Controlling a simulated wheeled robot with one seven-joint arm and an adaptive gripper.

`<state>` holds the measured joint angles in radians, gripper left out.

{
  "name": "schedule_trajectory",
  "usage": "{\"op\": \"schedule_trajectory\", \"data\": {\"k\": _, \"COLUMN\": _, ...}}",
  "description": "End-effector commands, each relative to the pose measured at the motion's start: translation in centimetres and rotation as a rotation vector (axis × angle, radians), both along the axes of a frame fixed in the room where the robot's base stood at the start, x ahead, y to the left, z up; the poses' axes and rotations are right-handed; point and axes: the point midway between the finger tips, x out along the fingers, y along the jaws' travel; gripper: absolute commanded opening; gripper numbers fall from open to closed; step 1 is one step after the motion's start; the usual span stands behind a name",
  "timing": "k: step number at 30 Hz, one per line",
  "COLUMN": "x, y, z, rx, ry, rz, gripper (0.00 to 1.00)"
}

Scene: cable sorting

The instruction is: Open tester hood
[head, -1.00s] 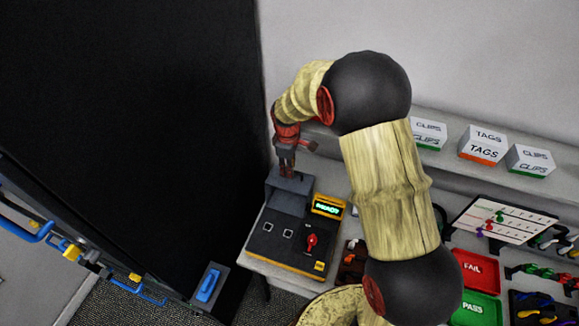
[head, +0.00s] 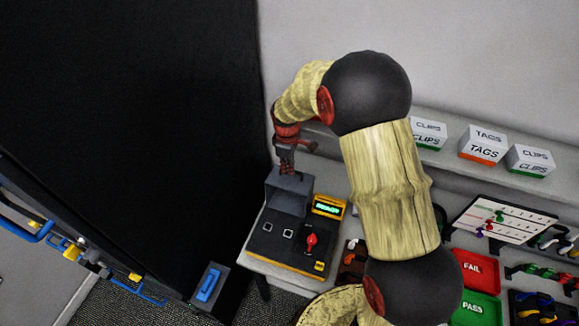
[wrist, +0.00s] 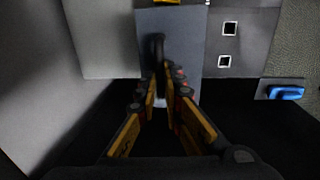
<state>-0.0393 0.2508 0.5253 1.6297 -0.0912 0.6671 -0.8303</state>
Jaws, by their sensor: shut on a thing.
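The tester (head: 285,244) is a dark box on the bench, with two small square ports, a red knob and a lit display. Its grey hood (head: 290,196) is at the back left of the tester and looks tilted up, with its front face showing. In the wrist view the hood (wrist: 182,30) is a grey panel ahead of my fingers, with a dark curved handle (wrist: 158,48). My gripper (head: 287,172) is at the hood's top edge, shut on the handle; it also shows in the wrist view (wrist: 164,84). The exact finger contact is dark and hard to see.
A dark panel (head: 130,90) stands left of the bench. A blue-handled item (head: 209,284) is low beside it. Red FAIL (head: 475,268) and green PASS (head: 474,306) trays are at right. TAGS and CLIPS boxes (head: 484,145) stand on the back shelf.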

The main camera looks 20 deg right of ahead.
Motion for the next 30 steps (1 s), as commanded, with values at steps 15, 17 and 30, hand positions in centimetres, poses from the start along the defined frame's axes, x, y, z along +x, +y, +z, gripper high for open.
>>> {"op": "schedule_trajectory", "data": {"k": 15, "x": -2.9, "y": 2.2, "z": 1.0, "rx": 0.001, "ry": -0.002, "rz": 0.002, "gripper": 0.00}}
{"op": "schedule_trajectory", "data": {"k": 17, "x": -3.4, "y": 2.5, "z": 1.0, "rx": 0.001, "ry": -0.002, "rz": 0.000, "gripper": 0.00}}
{"op": "schedule_trajectory", "data": {"k": 30, "x": -3.7, "y": 2.6, "z": 0.8, "rx": 0.000, "ry": 0.004, "rz": -0.001, "gripper": 0.16}}
